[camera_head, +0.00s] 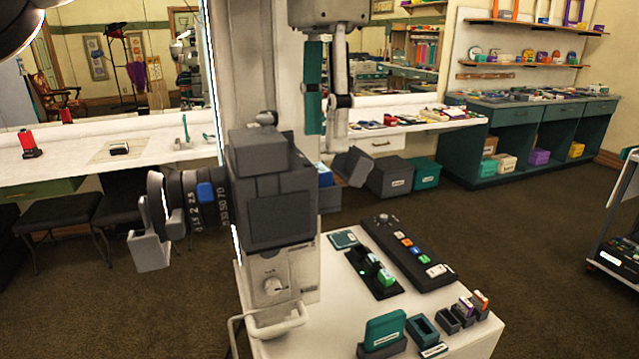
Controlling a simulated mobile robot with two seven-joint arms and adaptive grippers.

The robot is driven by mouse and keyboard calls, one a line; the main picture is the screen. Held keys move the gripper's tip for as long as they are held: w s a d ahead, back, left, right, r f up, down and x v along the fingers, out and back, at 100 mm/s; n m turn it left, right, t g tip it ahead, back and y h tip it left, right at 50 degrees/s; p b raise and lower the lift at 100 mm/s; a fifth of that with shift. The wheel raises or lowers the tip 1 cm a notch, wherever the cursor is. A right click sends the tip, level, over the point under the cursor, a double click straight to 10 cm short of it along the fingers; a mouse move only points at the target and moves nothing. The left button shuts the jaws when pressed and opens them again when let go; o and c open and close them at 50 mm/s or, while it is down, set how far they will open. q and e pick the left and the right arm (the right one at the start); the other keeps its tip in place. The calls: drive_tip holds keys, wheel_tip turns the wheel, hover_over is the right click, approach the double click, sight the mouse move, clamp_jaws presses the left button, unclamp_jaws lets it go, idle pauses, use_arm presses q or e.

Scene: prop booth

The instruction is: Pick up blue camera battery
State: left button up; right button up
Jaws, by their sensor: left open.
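No blue camera battery can be made out clearly. A dark studio camera (262,190) with a numbered lens stands in the middle of the view and hides part of the scene behind it. A small blue patch (205,193) shows on its lens. On the white cart (338,318) a dark charger (365,266) holds green pieces, and a teal block (385,330) stands upright in a dark base. My right gripper is not in view.
A black control panel (405,250) lies along the cart's far side. A teal open holder (422,328) and small dark holders (448,319) stand near its front right. Storage boxes (390,178) sit on the floor behind. The carpet (540,250) right of the cart is clear.

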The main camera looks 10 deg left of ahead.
use_arm(q)
drive_tip(key=f, duration=0.2)
drive_tip(key=f+b, duration=0.1)
drive_tip(key=f, duration=0.1)
drive_tip(key=shift+w+a, duration=0.1)
drive_tip(key=shift+a, duration=0.3)
drive_tip(key=shift+f, duration=0.55)
drive_tip(key=shift+c, duration=0.5)
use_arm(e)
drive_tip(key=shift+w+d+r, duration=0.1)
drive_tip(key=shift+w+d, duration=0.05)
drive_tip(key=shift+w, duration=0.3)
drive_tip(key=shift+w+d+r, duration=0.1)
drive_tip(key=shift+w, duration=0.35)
